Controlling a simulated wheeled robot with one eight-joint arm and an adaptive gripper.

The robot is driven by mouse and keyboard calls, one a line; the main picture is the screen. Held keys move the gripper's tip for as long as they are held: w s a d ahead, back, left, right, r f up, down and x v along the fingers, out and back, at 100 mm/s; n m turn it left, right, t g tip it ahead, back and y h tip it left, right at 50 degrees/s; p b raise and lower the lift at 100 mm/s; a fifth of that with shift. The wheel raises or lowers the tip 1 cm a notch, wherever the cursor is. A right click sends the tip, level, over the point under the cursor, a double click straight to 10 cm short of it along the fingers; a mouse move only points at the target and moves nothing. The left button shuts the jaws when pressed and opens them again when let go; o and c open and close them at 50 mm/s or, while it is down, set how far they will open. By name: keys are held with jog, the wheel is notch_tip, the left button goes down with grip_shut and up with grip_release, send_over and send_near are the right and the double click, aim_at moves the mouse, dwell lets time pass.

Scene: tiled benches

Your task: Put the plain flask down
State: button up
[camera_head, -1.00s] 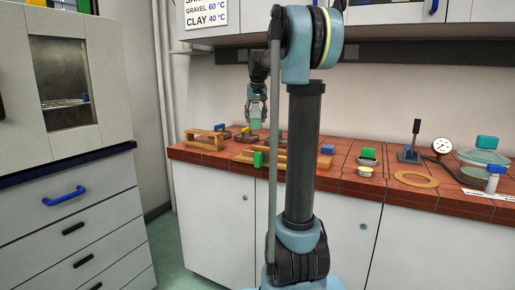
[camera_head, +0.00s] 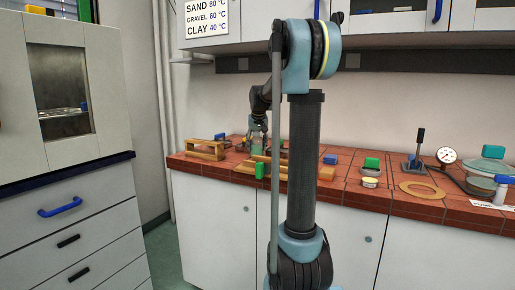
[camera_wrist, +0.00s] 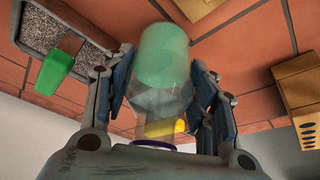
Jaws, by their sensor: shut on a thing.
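The plain flask (camera_wrist: 165,52) is clear and pale greenish, held between the two fingers of my gripper (camera_wrist: 163,88) in the wrist view. In the head view the flask (camera_head: 257,144) is small, below my gripper (camera_head: 258,127), low over the left part of the red tiled bench (camera_head: 343,171). My fingers are shut on its sides. Whether its base touches the tiles I cannot tell.
A wooden frame (camera_head: 205,150) stands left of the flask. In the wrist view, a grey granular-filled tray (camera_wrist: 45,22) with a green piece (camera_wrist: 56,70) is left and a wooden block (camera_wrist: 298,85) right. Tiles between look bare.

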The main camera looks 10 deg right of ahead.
jog(key=shift+f, duration=0.25)
jog(key=o, duration=1.2)
